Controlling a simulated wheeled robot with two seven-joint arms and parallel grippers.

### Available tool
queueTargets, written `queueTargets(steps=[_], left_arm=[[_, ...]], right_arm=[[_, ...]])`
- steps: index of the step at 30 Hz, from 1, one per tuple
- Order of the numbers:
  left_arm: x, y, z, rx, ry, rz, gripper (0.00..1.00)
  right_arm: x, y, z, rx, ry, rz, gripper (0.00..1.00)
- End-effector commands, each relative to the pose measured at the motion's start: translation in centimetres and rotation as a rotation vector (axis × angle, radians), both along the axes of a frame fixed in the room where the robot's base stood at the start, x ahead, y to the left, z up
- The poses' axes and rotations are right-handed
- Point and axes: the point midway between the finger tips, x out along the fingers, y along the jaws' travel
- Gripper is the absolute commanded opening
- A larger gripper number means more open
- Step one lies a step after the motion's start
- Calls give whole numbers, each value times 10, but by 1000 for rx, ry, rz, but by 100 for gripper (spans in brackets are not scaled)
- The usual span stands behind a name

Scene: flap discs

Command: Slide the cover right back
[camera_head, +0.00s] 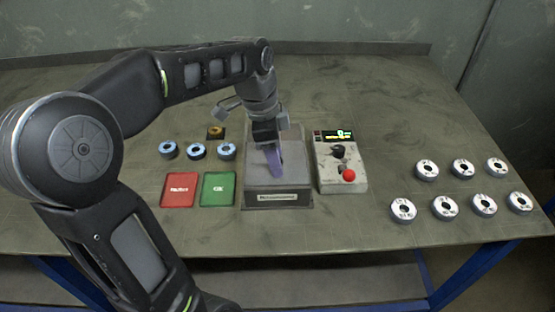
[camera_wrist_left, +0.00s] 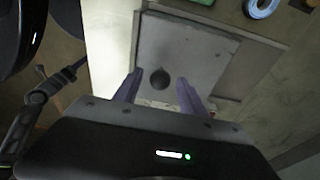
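A grey box (camera_head: 278,201) with a label on its front stands in the middle of the table. Its flat grey cover (camera_head: 256,180) is on top; the wrist view shows it as a pale panel (camera_wrist_left: 190,50) with a dark round knob (camera_wrist_left: 160,78). My left gripper (camera_head: 274,163) points down over the cover. In the wrist view its purple fingers (camera_wrist_left: 157,88) are apart, with the knob between their tips in the picture; I see no contact. In the head view the gripper hides the knob. My right gripper is in neither view.
A control box (camera_head: 328,181) with a red button and lit display stands close right. Red (camera_head: 180,190) and green (camera_head: 218,189) pads and several blue-topped discs (camera_head: 196,152) lie left. Several white-topped discs (camera_head: 445,207) lie right. The far table is mostly clear.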

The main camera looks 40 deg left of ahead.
Motion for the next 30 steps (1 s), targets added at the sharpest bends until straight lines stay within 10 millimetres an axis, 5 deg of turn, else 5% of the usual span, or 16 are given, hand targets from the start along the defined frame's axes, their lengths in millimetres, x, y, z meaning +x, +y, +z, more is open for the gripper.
queueTargets(steps=[15, 30], left_arm=[[0, 0, 0, 0, 0, 0, 6], [19, 14, 2, 0, -1, 1, 6]], right_arm=[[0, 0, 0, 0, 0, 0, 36], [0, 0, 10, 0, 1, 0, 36]])
